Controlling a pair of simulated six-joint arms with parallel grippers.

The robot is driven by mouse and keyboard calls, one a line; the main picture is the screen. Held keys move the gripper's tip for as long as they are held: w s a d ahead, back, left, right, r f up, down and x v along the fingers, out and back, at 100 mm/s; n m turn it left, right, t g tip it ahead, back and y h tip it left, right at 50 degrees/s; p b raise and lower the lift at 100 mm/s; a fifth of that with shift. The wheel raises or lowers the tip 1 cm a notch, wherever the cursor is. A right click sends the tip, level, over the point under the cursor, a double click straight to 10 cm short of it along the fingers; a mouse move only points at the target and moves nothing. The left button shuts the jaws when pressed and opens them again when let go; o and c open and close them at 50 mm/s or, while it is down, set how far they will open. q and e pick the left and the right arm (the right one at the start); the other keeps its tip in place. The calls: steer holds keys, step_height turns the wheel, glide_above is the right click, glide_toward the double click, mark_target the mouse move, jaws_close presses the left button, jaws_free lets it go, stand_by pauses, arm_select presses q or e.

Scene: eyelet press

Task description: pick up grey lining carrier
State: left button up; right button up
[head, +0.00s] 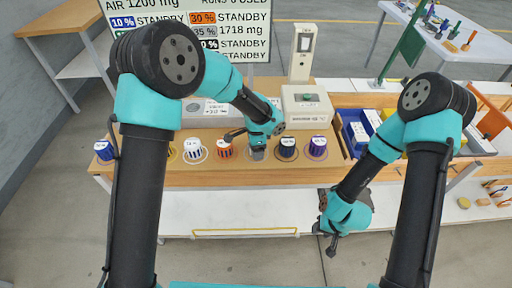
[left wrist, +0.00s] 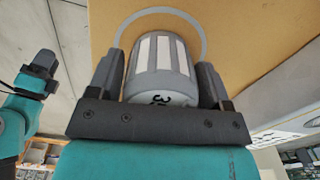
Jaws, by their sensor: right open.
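The grey lining carrier (head: 257,153) stands in the row on the wooden bench, partly hidden by my left gripper (head: 259,141). In the left wrist view, the carrier (left wrist: 161,68) has a grey ribbed side with pale panels and a dark number on its near end. It sits between the two fingers of my left gripper (left wrist: 158,82), one on each side. The fingers are very close to its sides; whether they press on it cannot be told. My right gripper (head: 332,246) is open and empty, low in front of the bench.
Other carriers stand in the row: a white one (head: 193,150), an orange one (head: 224,149), a dark one (head: 287,147) and a purple one (head: 318,146). A blue one (head: 104,150) is at the far left. A pale press (head: 306,104) stands behind. A blue bin (head: 356,131) is at right.

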arm_select(q)
steer(key=c, duration=0.7)
steer(key=shift+o, duration=0.2)
steer(key=shift+r, duration=0.1)
steer(key=shift+r, duration=0.45)
step_height(320, 180, up, 3)
steer(key=shift+f, duration=0.1)
steer(key=s+r, duration=0.1)
steer(key=s, duration=1.5)
steer(key=shift+d, duration=0.3)
